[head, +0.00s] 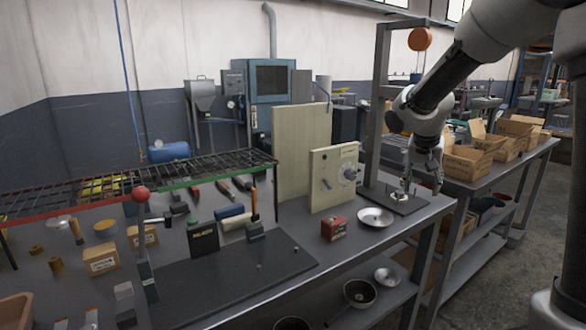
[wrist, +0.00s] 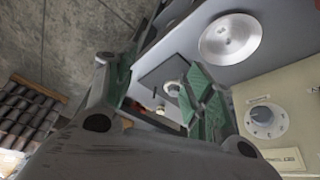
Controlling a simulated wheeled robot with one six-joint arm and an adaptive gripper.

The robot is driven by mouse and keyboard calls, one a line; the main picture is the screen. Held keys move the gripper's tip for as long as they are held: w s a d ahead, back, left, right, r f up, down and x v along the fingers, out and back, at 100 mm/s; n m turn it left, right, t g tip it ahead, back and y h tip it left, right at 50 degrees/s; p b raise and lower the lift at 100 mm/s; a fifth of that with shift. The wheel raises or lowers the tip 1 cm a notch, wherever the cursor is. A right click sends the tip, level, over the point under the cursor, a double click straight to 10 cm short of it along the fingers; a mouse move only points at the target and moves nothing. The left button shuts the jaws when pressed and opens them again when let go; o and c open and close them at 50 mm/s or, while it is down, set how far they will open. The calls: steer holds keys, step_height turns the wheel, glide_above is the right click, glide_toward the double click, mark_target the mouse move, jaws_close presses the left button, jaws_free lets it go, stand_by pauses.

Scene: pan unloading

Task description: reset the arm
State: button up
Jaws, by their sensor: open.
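My arm reaches in from the upper right in the head view, and my gripper (head: 427,178) hangs pointing down near the bench's right end. In the wrist view my gripper (wrist: 165,98) has its green-padded fingers apart, with nothing held between them. A shallow round metal pan (head: 375,217) lies on the bench to the left of my gripper. It also shows in the wrist view (wrist: 230,38), apart from the fingers. A dark base plate (head: 412,206) with a small fitting on it lies below my gripper.
A grey post frame (head: 379,95) with an orange disc (head: 420,39) stands close to my arm. A cream panel with a dial (head: 333,178) and a red box (head: 334,228) stand left. More pans (head: 360,293) sit on the lower shelf. Cardboard boxes (head: 467,162) line the right bench.

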steer(key=s+r+n+y, duration=0.1)
steer(key=s+r+n, duration=0.1)
steer(key=s, duration=1.3)
steer(key=s+d+r+n+y, duration=0.1)
steer(key=s+r+n, duration=0.2)
steer(key=s, duration=1.3)
steer(key=shift+r+n+t+y, duration=0.3)
steer(key=shift+r+n+t, duration=0.05)
steer(key=shift+n+t, duration=0.05)
